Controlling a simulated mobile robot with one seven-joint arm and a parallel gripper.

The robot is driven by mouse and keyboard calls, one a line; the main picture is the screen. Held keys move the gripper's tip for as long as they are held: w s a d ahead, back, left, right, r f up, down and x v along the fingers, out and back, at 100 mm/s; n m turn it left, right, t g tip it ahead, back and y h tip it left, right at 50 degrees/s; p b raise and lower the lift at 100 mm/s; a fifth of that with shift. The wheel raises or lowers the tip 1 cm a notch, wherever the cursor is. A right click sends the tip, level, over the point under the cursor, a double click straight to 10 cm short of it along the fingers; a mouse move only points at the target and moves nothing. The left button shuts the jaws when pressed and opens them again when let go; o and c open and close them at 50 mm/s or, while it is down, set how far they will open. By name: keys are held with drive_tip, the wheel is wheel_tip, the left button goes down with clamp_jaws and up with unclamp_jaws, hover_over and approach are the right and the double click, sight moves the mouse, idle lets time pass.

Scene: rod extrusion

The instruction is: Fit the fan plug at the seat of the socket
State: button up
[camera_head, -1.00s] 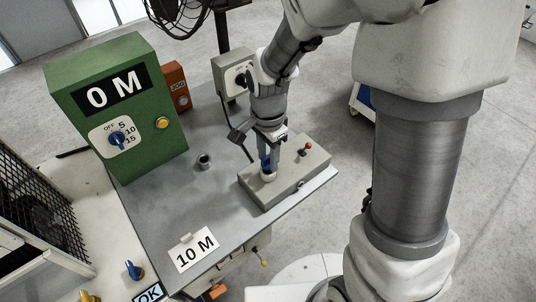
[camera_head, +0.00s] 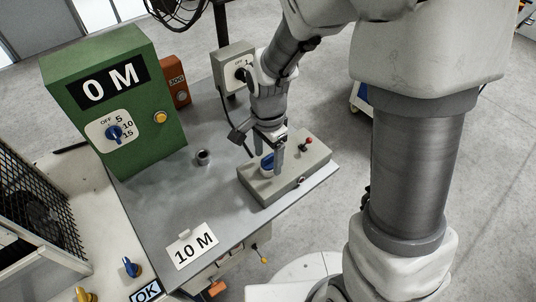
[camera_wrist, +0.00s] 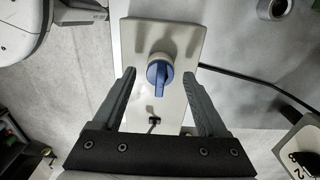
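The blue fan plug (camera_head: 266,166) stands on a pale round seat on top of the beige-grey socket box (camera_head: 293,179). In the wrist view the blue plug (camera_wrist: 160,75) sits centred on its round base, on the box top (camera_wrist: 182,36). I cannot tell how deep it sits. My gripper (camera_head: 268,160) points down over the box, with one finger on either side of the plug. In the wrist view its fingers (camera_wrist: 159,76) are spread wide, with clear gaps to the plug.
A red-tipped lever (camera_head: 308,141) stands on the box's right side. A black cable (camera_wrist: 240,77) runs beside the box. A small round cup (camera_head: 204,157), a "10 M" sign (camera_head: 192,247) and a green "0 M" cabinet (camera_head: 150,150) stand left. Bare table lies between.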

sight(268, 156)
wheel_tip(268, 156, up, 18)
drive_tip(key=p, duration=0.2)
drive_tip(key=shift+f, duration=0.25)
idle(0.4)
